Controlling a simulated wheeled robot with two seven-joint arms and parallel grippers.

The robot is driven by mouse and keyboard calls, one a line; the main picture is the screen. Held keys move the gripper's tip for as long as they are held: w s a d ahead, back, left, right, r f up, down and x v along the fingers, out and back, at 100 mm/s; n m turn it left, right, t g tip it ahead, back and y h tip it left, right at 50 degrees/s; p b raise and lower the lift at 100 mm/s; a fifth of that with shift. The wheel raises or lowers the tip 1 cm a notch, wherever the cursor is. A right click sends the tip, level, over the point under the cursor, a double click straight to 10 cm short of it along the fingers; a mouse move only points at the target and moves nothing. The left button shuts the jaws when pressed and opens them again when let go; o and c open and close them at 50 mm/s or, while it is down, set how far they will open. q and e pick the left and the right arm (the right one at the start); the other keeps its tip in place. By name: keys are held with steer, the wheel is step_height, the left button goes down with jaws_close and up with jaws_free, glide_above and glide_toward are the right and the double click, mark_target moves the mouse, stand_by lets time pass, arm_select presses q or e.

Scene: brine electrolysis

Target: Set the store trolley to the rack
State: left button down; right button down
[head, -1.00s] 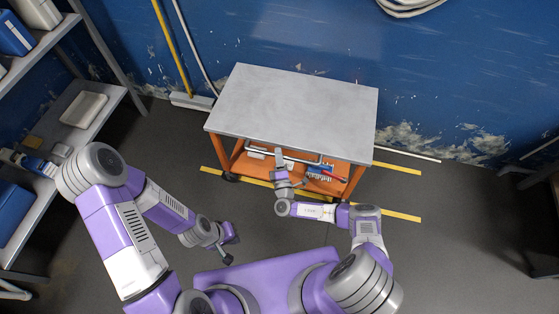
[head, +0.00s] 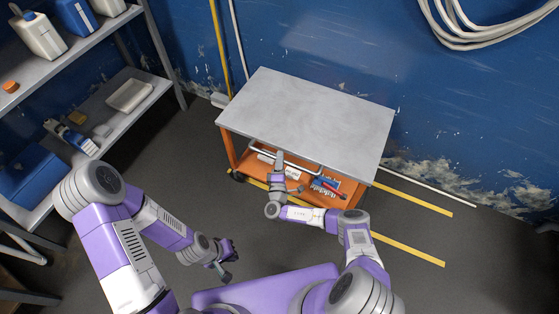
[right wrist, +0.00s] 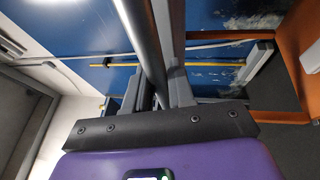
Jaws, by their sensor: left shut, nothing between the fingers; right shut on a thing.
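The store trolley (head: 310,115) has a grey top and an orange frame. It stands in front of me by the blue wall. My right gripper (head: 280,162) is shut on the trolley's handle (head: 306,168) at the near side. In the right wrist view the grey handle tube (right wrist: 145,45) runs between the fingers (right wrist: 152,98). My left gripper (head: 228,263) is shut and empty, low over the floor to the left, apart from the trolley. The rack (head: 92,112) is grey shelving at the left, with a floor gap between it and the trolley.
Rack shelves hold a white jug (head: 38,38), a blue container (head: 75,15), a white tray (head: 130,95) and a blue bin (head: 30,172). A yellow pole (head: 219,45) leans behind the trolley's left end. Yellow tape lines (head: 415,250) mark the floor. Coiled hose (head: 480,30) hangs upper right.

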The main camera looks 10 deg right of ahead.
steer(key=shift+a, duration=0.3)
steer(key=c, duration=1.1)
jaws_free()
steer(key=shift+w, duration=0.15)
steer(key=shift+o, duration=0.2)
steer(key=p+v, duration=0.1)
steer(key=v, duration=0.6)
steer(key=shift+s, duration=0.3)
